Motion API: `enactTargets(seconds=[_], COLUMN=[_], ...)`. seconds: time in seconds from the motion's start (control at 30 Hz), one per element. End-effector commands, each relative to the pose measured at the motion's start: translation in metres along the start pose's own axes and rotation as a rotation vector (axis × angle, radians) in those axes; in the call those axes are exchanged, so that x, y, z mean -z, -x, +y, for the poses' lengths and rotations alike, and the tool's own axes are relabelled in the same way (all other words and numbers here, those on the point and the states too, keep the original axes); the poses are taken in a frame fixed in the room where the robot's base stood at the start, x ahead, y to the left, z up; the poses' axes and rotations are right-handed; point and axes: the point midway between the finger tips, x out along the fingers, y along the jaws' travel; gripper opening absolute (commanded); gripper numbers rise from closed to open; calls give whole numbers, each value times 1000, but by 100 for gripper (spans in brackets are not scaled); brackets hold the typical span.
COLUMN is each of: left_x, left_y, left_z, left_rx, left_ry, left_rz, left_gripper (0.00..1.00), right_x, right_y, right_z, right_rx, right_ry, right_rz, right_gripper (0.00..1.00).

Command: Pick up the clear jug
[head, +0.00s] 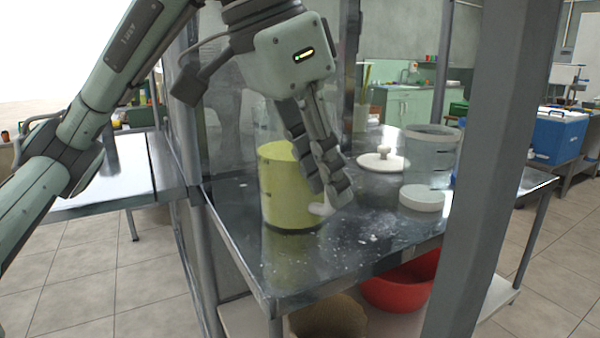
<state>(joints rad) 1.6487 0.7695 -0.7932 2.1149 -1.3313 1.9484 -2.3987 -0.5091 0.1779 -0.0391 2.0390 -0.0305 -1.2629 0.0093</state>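A yellow-green cylindrical vessel (283,190) stands upright on the metal table, with a pale handle-like part at its lower right. My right gripper is not in view.
Behind on the metal table (385,255) are a grey bucket (432,150), a white-lidded pot (383,163) and a white round dish (422,198). A grey post (480,150) rises at the right. A red basin (403,285) sits below. White crumbs lie near the front edge.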

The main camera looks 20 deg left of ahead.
Motion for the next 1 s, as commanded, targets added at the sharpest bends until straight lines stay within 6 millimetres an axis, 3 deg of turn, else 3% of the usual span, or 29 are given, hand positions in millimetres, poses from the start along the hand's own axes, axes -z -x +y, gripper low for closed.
enactTargets(seconds=[0.1, 0.3, 0.5, 1.0], left_x=[0, 0, 0, 1], left_y=[-10, -10, -10, -9], left_z=[0, 0, 0, 0], left_rx=[1, 0, 0, 1], left_ry=[0, 0, 0, 0], left_rz=[-1, 1, 1, 5], left_gripper=[24, 23, 0, 0], right_x=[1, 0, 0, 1], right_y=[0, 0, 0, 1], right_z=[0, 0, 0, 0], right_rx=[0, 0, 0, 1], right_ry=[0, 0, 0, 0], right_rz=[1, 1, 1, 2], right_gripper=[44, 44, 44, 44])
